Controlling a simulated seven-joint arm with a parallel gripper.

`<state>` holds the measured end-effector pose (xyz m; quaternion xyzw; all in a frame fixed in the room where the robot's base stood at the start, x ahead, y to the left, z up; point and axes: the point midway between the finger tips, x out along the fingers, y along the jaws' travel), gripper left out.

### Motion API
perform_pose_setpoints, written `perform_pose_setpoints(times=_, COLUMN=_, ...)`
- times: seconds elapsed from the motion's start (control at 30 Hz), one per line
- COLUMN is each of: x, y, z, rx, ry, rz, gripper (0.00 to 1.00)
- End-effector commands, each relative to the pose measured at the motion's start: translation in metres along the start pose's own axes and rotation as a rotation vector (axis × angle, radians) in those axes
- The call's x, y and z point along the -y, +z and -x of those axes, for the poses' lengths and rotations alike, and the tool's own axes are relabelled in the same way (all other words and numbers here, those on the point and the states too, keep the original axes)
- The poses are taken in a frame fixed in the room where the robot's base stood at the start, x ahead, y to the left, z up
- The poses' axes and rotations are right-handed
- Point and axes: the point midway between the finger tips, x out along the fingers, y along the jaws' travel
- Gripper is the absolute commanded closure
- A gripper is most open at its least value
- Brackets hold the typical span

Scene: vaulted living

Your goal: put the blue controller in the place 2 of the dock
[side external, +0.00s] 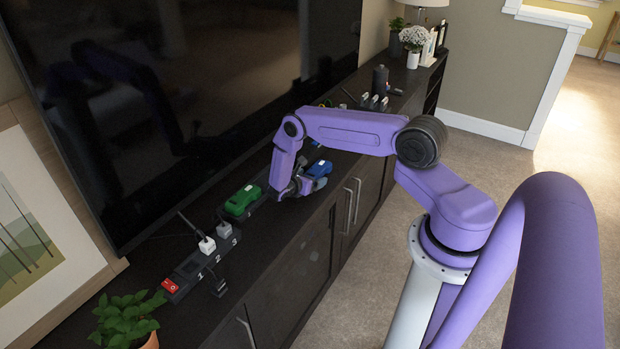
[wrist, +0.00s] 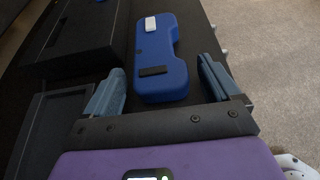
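The blue controller (side external: 320,169) lies on the dark cabinet top, close to its front edge. In the wrist view the blue controller (wrist: 162,60) sits between my spread fingers, with a gap on each side and a white patch at its far end. My gripper (side external: 298,187) is low over the cabinet, beside the controller; in the wrist view my gripper (wrist: 163,88) is open and empty. A dark strip (side external: 190,268) on the cabinet has the numbers 1, 2 and 3 beside it. A green controller (side external: 242,200) rests on a dark base between the strip and my gripper.
Dark trays (wrist: 75,62) lie left of the blue controller in the wrist view. A television (side external: 180,90) stands behind; a potted plant (side external: 127,316) is at the near end.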

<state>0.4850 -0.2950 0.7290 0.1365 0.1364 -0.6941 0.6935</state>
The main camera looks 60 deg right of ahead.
Motion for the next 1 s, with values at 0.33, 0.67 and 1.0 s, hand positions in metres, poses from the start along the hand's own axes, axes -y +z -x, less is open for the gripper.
perform_pose_setpoints(times=0.33, x=0.0, y=0.002, z=0.0, rx=0.0, ry=0.0, rz=-0.001, gripper=0.07)
perform_pose_setpoints(times=0.67, x=-0.002, y=0.003, z=0.049, rx=-0.001, ry=0.005, rz=0.0, gripper=0.07)
perform_pose_setpoints(times=1.0, x=-0.001, y=0.003, z=0.107, rx=0.0, ry=0.002, rz=0.0, gripper=0.07)
